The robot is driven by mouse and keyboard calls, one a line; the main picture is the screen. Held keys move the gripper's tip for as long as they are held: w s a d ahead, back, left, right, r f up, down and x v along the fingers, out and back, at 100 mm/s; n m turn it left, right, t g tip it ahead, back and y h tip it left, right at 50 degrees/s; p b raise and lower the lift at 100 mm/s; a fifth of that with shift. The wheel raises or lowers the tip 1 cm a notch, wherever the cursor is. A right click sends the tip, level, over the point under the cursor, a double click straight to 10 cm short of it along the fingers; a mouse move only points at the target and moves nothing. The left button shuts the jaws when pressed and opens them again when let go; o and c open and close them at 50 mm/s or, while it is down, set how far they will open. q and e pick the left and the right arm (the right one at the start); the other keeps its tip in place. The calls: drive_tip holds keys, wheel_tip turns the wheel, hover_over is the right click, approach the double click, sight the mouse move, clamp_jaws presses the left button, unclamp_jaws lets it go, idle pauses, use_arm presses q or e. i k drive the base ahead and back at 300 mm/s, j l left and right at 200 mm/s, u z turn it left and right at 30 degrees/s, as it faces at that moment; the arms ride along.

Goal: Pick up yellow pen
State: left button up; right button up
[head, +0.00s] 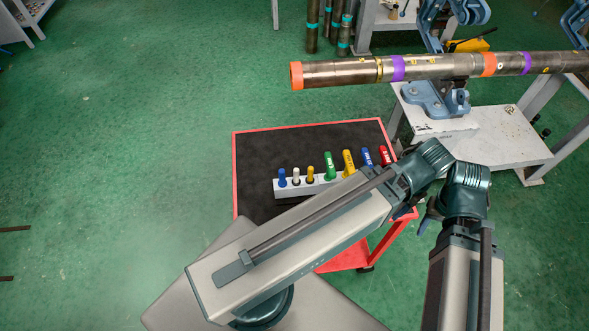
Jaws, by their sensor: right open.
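A yellow pen (348,160) with a pale label stands upright in a white holder (290,191) on the dark-topped red cart. It is between a green pen (329,165) and a blue pen (367,157). A smaller yellow-orange piece (310,174) stands farther left in the same holder. My right gripper (427,216) is open, beside the cart's right edge and apart from the yellow pen; arm links hide much of it. My left gripper is not in view. A long arm link crosses in front of the holder's right part.
The red cart (234,170) has bare dark surface behind and left of the holder. A red pen (385,155) is at the holder's right end. A banded pipe (440,67) spans the upper right in a blue vise (437,100) on a white bench (510,140). Green floor is clear at left.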

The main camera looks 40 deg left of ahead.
sight(310, 179)
drive_tip(key=u, duration=0.7)
drive_tip(key=i+j+u, duration=0.1)
drive_tip(key=j+u, duration=0.25)
drive_tip(key=l, duration=0.1)
